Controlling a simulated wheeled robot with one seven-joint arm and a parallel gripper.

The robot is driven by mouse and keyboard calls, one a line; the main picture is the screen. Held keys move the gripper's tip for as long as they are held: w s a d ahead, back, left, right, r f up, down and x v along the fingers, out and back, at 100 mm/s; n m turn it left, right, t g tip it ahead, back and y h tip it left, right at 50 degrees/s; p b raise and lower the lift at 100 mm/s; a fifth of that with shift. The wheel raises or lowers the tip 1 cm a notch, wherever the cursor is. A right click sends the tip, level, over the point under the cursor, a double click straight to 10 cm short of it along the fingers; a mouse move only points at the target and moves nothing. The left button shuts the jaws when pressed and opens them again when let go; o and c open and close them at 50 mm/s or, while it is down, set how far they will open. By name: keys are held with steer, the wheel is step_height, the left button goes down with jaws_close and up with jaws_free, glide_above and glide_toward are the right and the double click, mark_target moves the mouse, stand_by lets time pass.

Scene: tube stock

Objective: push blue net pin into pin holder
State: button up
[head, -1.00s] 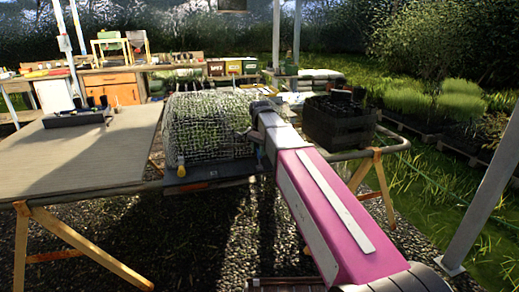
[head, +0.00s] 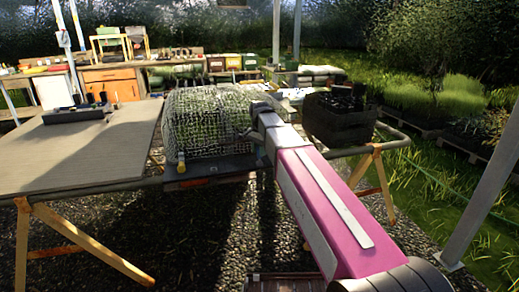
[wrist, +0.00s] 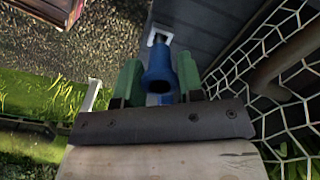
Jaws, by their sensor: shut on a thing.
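The blue net pin (wrist: 158,68) is between the two green fingers of my gripper (wrist: 159,82) in the wrist view. My gripper is shut on it. The pin's far end points at a white bracket-like pin holder (wrist: 161,34) on a dark grey surface. I cannot tell how deep the pin sits in the holder. In the head view my arm covers most of the gripper, and the blue pin is not clear there. The white net (head: 212,122) arches over green plants beside the gripper, and its mesh runs close on the right in the wrist view (wrist: 270,85).
A dark tray edge (head: 210,172) lies under the net, with a small yellowish pin at its front left. A black crate (head: 338,118) stands right of my arm. A wide board (head: 75,155) with a dark holder on it fills the left. Gravel lies below.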

steer(key=shift+f, duration=0.8)
steer(key=o, duration=1.5)
steer(key=shift+o, duration=0.2)
steer(key=shift+r, duration=0.2)
steer(key=shift+r, duration=0.95)
steer(key=shift+r, duration=0.15)
steer(key=shift+r, duration=2.65)
